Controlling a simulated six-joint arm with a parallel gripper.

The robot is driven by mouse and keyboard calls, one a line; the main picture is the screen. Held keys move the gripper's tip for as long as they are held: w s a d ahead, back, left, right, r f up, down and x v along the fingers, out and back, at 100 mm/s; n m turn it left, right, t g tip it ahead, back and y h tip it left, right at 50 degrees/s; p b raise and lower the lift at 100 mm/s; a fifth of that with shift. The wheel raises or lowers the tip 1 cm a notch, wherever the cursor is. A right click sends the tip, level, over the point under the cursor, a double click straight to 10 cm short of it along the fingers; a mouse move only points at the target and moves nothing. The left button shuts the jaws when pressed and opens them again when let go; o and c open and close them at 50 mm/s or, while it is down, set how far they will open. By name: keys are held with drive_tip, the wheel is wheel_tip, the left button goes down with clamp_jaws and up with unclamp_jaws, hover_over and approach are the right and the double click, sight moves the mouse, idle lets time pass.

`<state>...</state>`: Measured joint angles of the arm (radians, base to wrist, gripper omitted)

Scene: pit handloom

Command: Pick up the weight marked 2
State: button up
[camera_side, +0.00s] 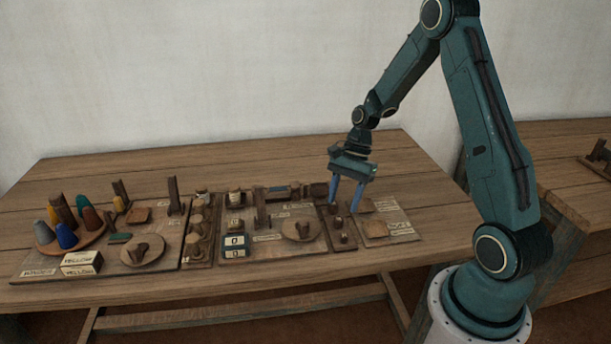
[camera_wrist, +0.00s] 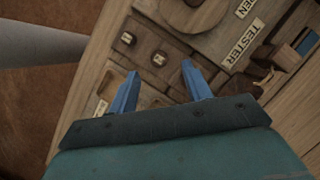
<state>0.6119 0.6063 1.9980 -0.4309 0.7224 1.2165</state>
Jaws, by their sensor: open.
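My gripper (camera_side: 343,207) is open and points down over the right part of the board set on the table. In the wrist view my gripper (camera_wrist: 160,70) shows two blue fingers apart with nothing held between them. A small dark brown block (camera_wrist: 158,60) lies between and just beyond the fingertips; its pale mark resembles a sideways 2, but is too small to be sure. A second, similar marked block (camera_wrist: 128,38) sits farther up and left. In the side view two small brown blocks (camera_side: 343,238) stand below the fingers, with their marks unreadable.
A round wooden disc (camera_side: 301,230) lies left of the blocks. Flat square pieces (camera_side: 376,229) lie to the right. Coloured cones (camera_side: 66,236) stand far left. The table's front strip is clear.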

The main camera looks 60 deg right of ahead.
sight(339, 218)
drive_tip(key=shift+x, duration=2.4)
drive_tip(key=shift+s, duration=0.1)
drive_tip(key=shift+r, duration=0.1)
clamp_jaws()
